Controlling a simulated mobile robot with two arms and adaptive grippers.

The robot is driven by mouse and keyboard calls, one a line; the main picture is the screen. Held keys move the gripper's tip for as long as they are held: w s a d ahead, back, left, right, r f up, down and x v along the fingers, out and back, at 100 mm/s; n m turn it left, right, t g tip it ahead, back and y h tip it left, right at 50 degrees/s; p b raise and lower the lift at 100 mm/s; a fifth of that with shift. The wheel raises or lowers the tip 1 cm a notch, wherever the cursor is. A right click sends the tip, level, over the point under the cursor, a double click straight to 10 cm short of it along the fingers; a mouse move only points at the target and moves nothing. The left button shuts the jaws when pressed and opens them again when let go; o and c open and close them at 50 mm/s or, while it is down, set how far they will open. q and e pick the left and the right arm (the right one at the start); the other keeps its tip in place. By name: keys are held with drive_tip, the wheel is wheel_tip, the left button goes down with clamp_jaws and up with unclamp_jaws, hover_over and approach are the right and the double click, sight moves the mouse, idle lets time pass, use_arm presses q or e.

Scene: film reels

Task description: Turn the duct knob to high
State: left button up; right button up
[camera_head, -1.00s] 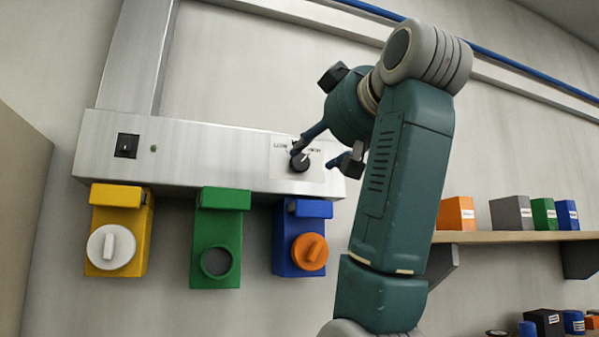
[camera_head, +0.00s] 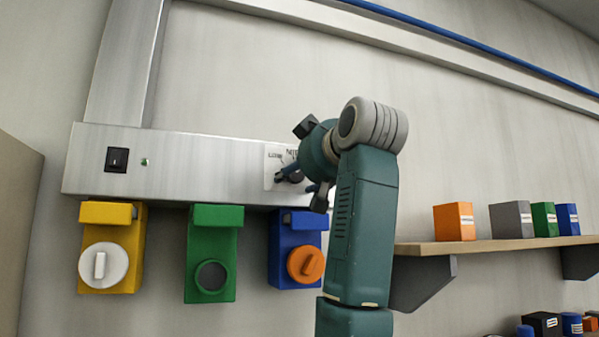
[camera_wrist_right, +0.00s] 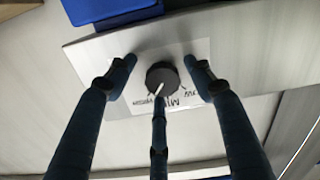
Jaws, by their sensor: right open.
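The dark round duct knob (camera_wrist_right: 162,78) sits on a white label plate (camera_wrist_right: 120,105) on the metal duct. In the wrist view its pale pointer line slants toward the lower left; I cannot tell exactly which mark it meets. Lettering on the plate is partly hidden by a finger. In the head view the plate (camera_head: 271,167) shows, and my gripper mostly covers the knob. My right gripper (camera_head: 298,184) is open at the knob, with fingers on both sides and a third below in the wrist view. Gaps show beside the knob. My left gripper is not in view.
The duct (camera_head: 200,165) carries a black switch (camera_head: 117,160) and a small green light (camera_head: 145,162). Yellow (camera_head: 125,235), green (camera_head: 212,240) and blue (camera_head: 283,225) boxes hang just below. A shelf (camera_head: 480,246) with small boxes is at the right.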

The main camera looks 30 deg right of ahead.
drive_tip(key=shift+w+a+f, duration=0.1)
drive_tip(key=c, duration=1.1)
drive_tip(key=shift+f+m, duration=0.1)
drive_tip(key=shift+m, duration=0.5)
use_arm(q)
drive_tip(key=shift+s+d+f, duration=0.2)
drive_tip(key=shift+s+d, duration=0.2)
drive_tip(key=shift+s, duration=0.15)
use_arm(e)
drive_tip(key=shift+c, duration=0.2)
drive_tip(key=o, duration=1.1)
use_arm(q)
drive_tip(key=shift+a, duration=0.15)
use_arm(e)
drive_tip(key=shift+o, duration=0.2)
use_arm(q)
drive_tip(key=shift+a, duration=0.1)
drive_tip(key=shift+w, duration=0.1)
use_arm(e)
drive_tip(key=v, duration=1.2)
